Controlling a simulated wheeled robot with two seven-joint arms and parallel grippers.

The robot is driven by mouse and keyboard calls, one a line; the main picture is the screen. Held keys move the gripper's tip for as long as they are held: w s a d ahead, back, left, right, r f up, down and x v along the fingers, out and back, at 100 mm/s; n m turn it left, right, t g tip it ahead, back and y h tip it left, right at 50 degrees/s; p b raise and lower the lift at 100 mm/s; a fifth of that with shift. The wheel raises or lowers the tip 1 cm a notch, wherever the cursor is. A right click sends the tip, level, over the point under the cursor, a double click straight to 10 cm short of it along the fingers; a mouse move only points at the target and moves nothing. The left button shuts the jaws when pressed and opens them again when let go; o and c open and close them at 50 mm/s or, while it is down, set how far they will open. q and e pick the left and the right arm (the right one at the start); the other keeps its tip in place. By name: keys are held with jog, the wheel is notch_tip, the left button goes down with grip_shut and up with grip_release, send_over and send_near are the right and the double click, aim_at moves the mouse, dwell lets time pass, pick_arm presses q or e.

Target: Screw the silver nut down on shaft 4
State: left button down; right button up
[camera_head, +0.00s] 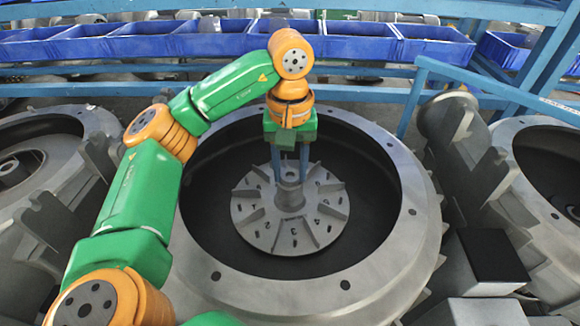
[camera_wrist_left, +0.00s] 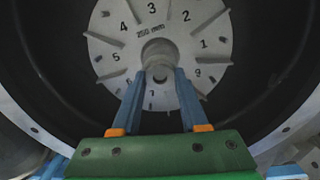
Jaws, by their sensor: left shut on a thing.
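A grey vaned impeller disc (camera_head: 252,218) lies level inside a large round grey housing (camera_head: 372,270). It also shows in the wrist view (camera_wrist_left: 185,35), with printed numbers and "250 mm". Its raised central hub (camera_head: 290,198) surrounds the shaft. My left gripper (camera_head: 290,176) points straight down over the hub. Its two blue fingers (camera_wrist_left: 160,74) are shut on a small grey piece at the hub's centre, seemingly the silver nut (camera_wrist_left: 159,74). The nut is mostly hidden between the fingers, and its thread contact cannot be seen. No label reading shaft 4 is legible.
Other grey housings stand close by at left (camera_head: 75,150) and right (camera_head: 548,135). Blue bins (camera_head: 350,48) line a rack behind. A blue rail (camera_head: 480,78) runs at the upper right. The housing's dark interior leaves free room around the disc.

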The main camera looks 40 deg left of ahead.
pick_arm(q)
jog(key=m, duration=1)
jog(key=c, duration=0.7)
grip_release()
